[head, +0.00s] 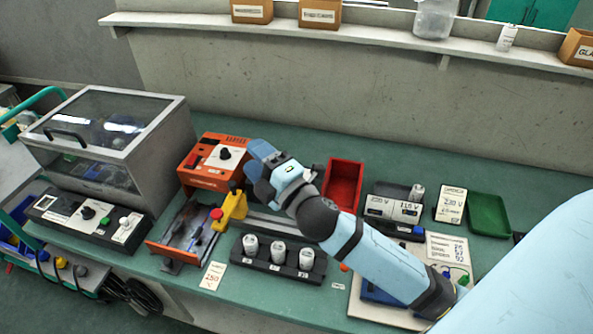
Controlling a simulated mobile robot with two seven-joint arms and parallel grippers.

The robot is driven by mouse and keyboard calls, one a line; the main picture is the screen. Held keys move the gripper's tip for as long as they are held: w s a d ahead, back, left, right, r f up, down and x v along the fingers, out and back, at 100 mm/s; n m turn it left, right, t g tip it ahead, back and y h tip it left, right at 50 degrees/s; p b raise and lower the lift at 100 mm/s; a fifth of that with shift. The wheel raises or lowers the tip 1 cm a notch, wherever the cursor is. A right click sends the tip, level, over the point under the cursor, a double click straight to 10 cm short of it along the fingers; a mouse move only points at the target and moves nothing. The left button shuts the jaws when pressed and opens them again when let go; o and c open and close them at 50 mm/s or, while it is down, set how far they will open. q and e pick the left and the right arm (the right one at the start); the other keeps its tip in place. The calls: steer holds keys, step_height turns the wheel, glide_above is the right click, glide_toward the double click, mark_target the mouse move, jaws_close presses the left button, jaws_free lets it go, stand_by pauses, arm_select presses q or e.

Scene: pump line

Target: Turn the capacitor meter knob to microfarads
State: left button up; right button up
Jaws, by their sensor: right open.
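The orange meter box (212,164) stands on the green bench left of centre. A black knob (225,153) sits on its pale front panel; the panel's markings are too small to read, so I cannot tell the knob's setting. My right gripper (258,152) is just right of the box, close to the knob, with no visible contact. It is open, and nothing shows between its fingers. It hides the bench behind it. My left gripper is not in view.
A lidded grey chamber (110,128) stands left, with a black control panel (90,218) before it. A yellow clamp (233,208) and a black rack (262,262) of white capacitors are below my gripper. A red bin (345,183) stands right, a green tray (489,213) farther right.

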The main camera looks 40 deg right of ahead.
steer(key=w+a+r+n+g+y, duration=0.15)
steer(key=a+n+g+y, duration=0.45)
steer(key=n, duration=0.6)
steer(key=a+r+n+g+y, duration=0.2)
steer(key=a+n+g+y, duration=0.15)
steer(key=n+y, duration=0.65)
steer(key=w+d+f+n+g+h, duration=0.4)
steer(key=d+f+n+g+h, duration=0.45)
steer(key=n+h, duration=0.55)
steer(key=w+d+n+g+h, duration=0.1)
steer(key=d+n+h, duration=0.15)
steer(key=d, duration=0.55)
steer(key=w+d+n+g+h, duration=0.15)
steer(key=d+h, duration=0.25)
steer(key=d, duration=0.4)
steer(key=shift+y, duration=0.25)
step_height(320, 180, down, 13)
steer(key=shift+w+a+r+p, duration=0.1)
steer(key=shift+p, duration=0.35)
steer(key=c, duration=0.9)
